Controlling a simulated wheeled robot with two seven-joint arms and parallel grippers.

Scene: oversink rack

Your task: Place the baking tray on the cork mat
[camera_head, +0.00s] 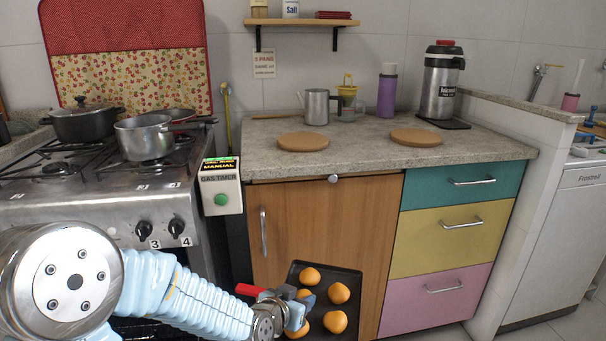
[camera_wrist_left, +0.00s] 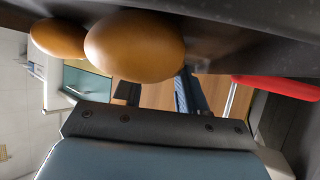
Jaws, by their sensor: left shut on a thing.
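The dark baking tray (camera_head: 329,271) holds several round orange-brown buns and is in front of the wooden cabinet door, below counter height. My left gripper (camera_head: 294,307) is shut on the tray at its left side; the exact grip is partly hidden. In the left wrist view the tray's dark underside or wall (camera_wrist_left: 240,45) runs along the top, with two buns (camera_wrist_left: 135,47) close to the camera. Two round cork mats lie on the counter, a left one (camera_head: 303,141) and a right one (camera_head: 416,137); both are bare. My right gripper is out of view.
A steel jug (camera_head: 317,106), a purple bottle (camera_head: 387,92) and a large flask (camera_head: 440,82) stand at the counter's back. The stove with pots (camera_head: 145,137) is at left, a gas timer box (camera_head: 221,185) beside it. A red bar (camera_head: 250,290) shows near my gripper.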

